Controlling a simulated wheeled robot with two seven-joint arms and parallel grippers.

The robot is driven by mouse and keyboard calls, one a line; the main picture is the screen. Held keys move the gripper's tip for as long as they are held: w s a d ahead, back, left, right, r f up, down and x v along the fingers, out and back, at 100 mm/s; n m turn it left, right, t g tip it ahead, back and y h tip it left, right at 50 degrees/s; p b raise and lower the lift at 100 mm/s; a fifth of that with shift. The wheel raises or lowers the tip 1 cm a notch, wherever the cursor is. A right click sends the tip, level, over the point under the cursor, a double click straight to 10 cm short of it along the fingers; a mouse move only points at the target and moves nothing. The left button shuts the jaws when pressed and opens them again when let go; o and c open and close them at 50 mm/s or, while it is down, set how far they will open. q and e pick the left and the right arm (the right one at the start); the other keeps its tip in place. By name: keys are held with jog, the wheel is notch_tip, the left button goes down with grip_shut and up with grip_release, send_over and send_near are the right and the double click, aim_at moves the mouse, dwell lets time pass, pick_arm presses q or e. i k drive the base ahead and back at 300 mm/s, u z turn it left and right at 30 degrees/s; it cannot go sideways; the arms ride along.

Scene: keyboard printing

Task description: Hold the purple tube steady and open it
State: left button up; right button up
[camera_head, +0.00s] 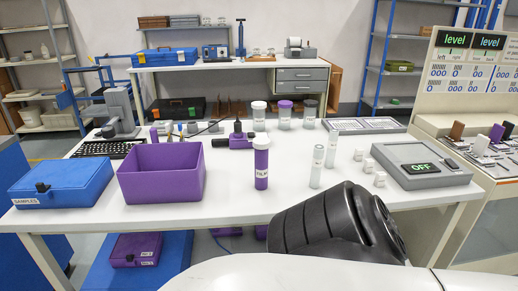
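The purple tube (261,170) stands upright on the white table, near its front edge and around the middle of the view. A white cap (262,142) is on its top, and a pale label with dark print is on its side. Nothing is touching the tube. A black link of my own arm shows at the bottom, right of the tube. Neither gripper is in view.
A purple open bin (160,186) and a blue case (61,183) stand left of the tube. Two clear tubes (317,166), small white cubes (368,165) and a grey device reading OFF (447,172) stand right. Capped jars (284,115) stand behind. Bare tabletop surrounds the tube.

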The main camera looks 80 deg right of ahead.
aim_at(261, 156)
jog(key=z, duration=2.55)
jog(key=k, duration=0.35)
jog(key=z, duration=0.4)
jog(key=i, duration=0.5)
